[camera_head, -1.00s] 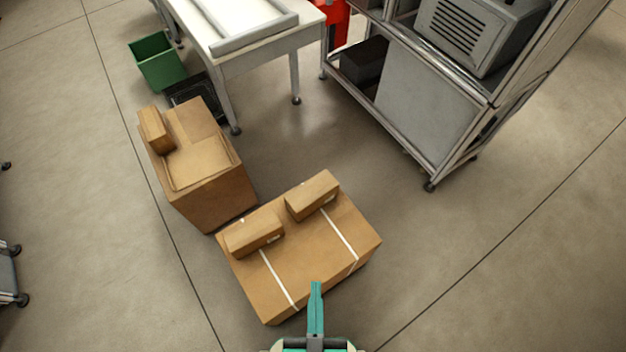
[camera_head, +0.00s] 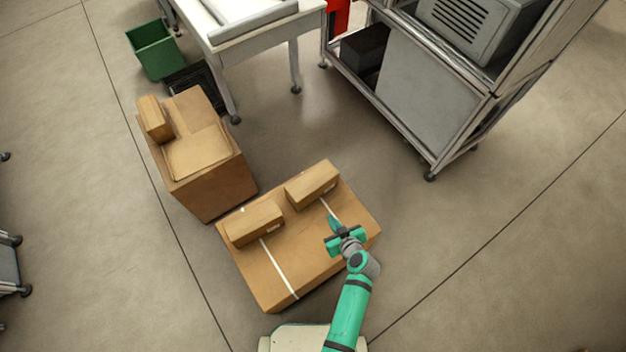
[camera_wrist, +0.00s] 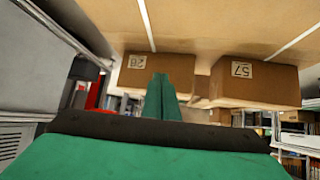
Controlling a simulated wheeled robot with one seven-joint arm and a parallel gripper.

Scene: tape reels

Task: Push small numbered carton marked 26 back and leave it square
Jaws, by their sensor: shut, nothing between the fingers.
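The small carton marked 26 (camera_head: 313,186) sits on top of a large brown box (camera_head: 285,262), towards its far right edge. In the wrist view, which is upside down, its front face with the white 26 label (camera_wrist: 160,72) shows left of centre, partly hidden by my fingers. A similar carton marked 57 (camera_head: 254,224) sits to its left in the head view; in the wrist view it is on the right (camera_wrist: 255,82). My gripper (camera_head: 332,221) is shut and empty, above the large box in front of carton 26. It appears apart from the carton.
White lines (camera_head: 279,268) run across the large box top. Another carton stack (camera_head: 212,188) stands at the left. A wheeled metal rack (camera_head: 425,95) is at the back right, a white table (camera_head: 245,50) behind. The front of the box top is clear.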

